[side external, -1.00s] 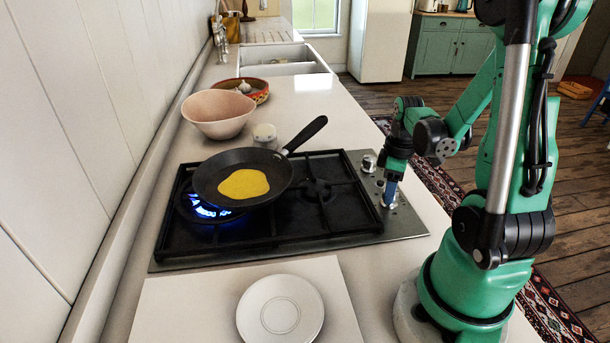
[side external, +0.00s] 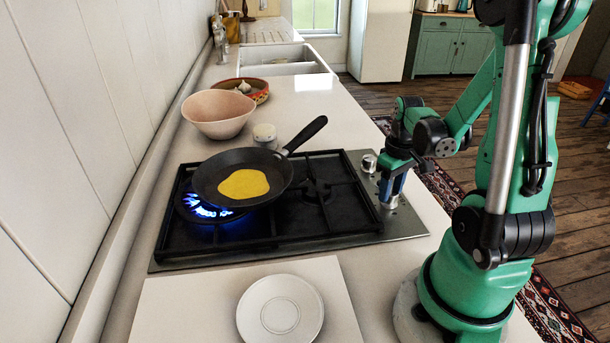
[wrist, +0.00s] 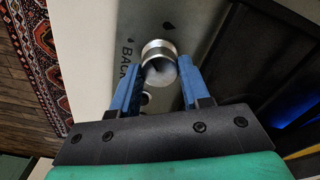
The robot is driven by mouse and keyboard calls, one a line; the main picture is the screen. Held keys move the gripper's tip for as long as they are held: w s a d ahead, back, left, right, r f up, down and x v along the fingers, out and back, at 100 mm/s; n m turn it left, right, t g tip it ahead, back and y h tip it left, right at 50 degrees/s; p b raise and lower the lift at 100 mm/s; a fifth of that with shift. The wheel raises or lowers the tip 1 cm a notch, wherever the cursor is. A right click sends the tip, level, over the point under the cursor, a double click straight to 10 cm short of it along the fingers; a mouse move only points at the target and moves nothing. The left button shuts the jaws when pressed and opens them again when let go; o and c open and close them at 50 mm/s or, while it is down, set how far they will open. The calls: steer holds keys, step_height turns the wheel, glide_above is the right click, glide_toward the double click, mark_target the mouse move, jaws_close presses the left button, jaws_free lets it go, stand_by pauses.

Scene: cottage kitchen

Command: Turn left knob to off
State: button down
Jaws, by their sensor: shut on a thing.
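In the wrist view, a round metal knob (wrist: 160,70) sits between the blue fingertips of my gripper (wrist: 158,62), which is shut on it. Dark lettering beginning "BACK" is printed on the panel beside it. In the side view, my gripper (side external: 391,192) points down at the nearer part of the control strip and mostly covers the held knob. Another metal knob (side external: 368,162) stands farther back on the strip, clear of my gripper. A blue flame (side external: 205,208) burns under the pan on the hob's left burner.
A black frying pan (side external: 215,187) with yellow batter (side external: 243,184) sits on the gas hob (side external: 300,238), its handle pointing back right. A white plate (side external: 281,308) lies in front. A pink bowl (side external: 218,115) and a small white pot (side external: 265,134) stand behind.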

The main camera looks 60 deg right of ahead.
steer(key=m, duration=1.3)
steer(key=shift+m, duration=0.4)
steer(key=m, duration=1.2)
steer(key=shift+s+m, duration=0.1)
steer(key=shift+m, duration=0.2)
steer(key=shift+c, duration=2.1)
jaws_free()
